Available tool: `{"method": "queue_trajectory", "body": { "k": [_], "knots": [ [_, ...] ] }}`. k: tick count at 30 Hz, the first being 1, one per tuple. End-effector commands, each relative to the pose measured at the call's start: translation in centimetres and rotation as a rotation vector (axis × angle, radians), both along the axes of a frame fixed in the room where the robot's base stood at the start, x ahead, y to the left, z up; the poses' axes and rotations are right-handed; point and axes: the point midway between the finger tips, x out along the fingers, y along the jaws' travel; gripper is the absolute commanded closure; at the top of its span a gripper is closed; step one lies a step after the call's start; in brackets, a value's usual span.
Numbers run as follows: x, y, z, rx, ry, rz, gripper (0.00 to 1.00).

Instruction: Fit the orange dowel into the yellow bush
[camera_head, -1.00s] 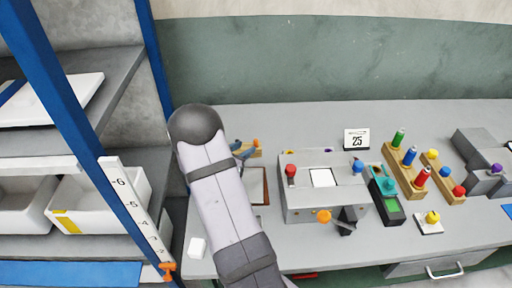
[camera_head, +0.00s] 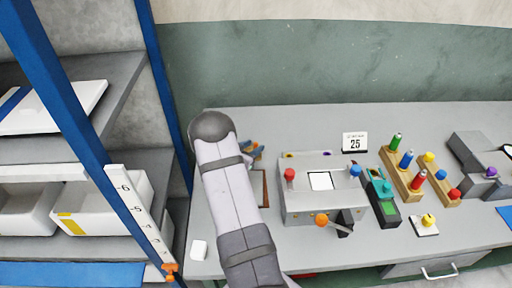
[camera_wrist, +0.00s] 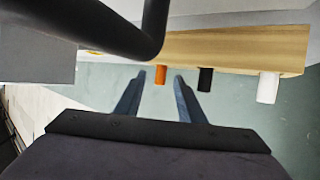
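The orange dowel (camera_wrist: 160,75) stands out of a wooden block (camera_wrist: 235,48) in the wrist view, beside a black dowel and a white one. My gripper (camera_wrist: 159,80) is open, with one blue-grey finger on each side of the orange dowel and gaps between. In the head view my gripper (camera_head: 255,150) is partly behind my arm, and the orange dowel is hard to make out there. A small yellow ring (camera_head: 288,154) shows at the back edge of the grey press; I cannot tell whether it is the yellow bush.
The grey press (camera_head: 330,205) has red, blue and orange knobs. To its right are a teal device (camera_head: 382,195), wooden racks (camera_head: 405,180) of coloured pegs and a yellow knob on a white plate (camera_head: 425,228). A blue-posted shelf (camera_head: 85,130) stands at left. The front left table is mostly clear.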

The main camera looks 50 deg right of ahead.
Motion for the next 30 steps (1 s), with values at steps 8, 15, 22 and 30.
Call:
{"method": "queue_trajectory", "body": {
  "k": [8,15,22,30],
  "knots": [
    [0.17,-0.9,-0.43,0.0,0.0,0.0,0.64],
    [0.17,-0.86,-0.43,0.0,0.0,0.0,0.91],
    [0.18,-0.87,-0.37,-0.001,-0.001,0.001,1.0],
    [0.2,-0.87,-0.13,-0.001,-0.001,0.001,1.0]
  ]
}}
